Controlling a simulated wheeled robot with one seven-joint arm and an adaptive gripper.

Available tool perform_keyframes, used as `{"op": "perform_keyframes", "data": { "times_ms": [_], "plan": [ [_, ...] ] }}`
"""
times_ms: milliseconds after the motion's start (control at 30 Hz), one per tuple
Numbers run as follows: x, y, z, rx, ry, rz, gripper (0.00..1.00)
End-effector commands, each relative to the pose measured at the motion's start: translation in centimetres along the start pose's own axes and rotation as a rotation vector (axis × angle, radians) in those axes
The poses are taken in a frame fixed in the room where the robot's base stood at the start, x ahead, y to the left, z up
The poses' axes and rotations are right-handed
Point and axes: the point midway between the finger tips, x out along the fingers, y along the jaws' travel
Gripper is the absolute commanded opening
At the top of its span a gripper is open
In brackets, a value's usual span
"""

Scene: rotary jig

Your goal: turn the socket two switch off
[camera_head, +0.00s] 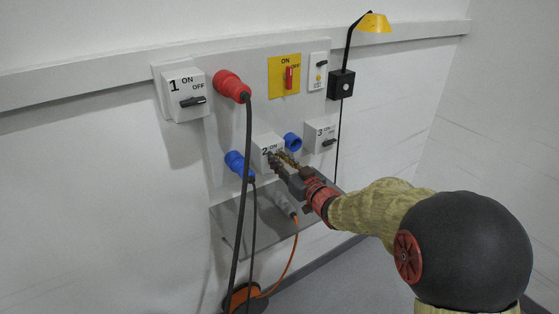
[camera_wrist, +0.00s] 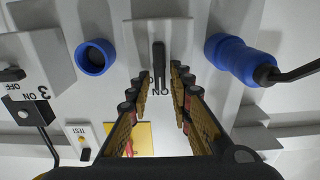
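The socket two box (camera_head: 267,145) is a grey-white box on the wall panel, marked 2 and ON. Its dark switch lever (camera_wrist: 159,60) shows in the wrist view, upright in the picture, with its lower end by the upside-down ON label. My gripper (camera_head: 282,160) is in front of this box and hides part of its face. In the wrist view my gripper (camera_wrist: 160,78) is open, with one finger on each side of the lever and gaps showing between. I cannot tell whether the fingertips reach the lever's depth.
A blue plug (camera_head: 238,164) with a black cable is left of the box, and an empty blue socket (camera_head: 293,142) is right of it. The red plug's cable (camera_head: 247,180) hangs nearby. Switch boxes one (camera_head: 183,95) and three (camera_head: 320,136) flank it. A metal shelf (camera_head: 232,222) sits below.

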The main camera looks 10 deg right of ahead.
Motion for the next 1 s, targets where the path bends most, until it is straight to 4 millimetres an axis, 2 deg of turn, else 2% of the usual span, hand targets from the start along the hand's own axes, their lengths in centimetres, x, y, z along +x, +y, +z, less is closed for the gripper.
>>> {"op": "perform_keyframes", "data": {
  "times_ms": [333, 767, 1000],
  "plan": [
    [-0.02, 0.00, 0.01, 0.000, 0.000, 0.000, 0.00],
    [-0.02, 0.02, 0.00, 0.010, -0.001, 0.000, 0.00],
    [-0.02, 0.19, -0.06, 0.095, -0.002, 0.000, 0.00]
  ]
}}
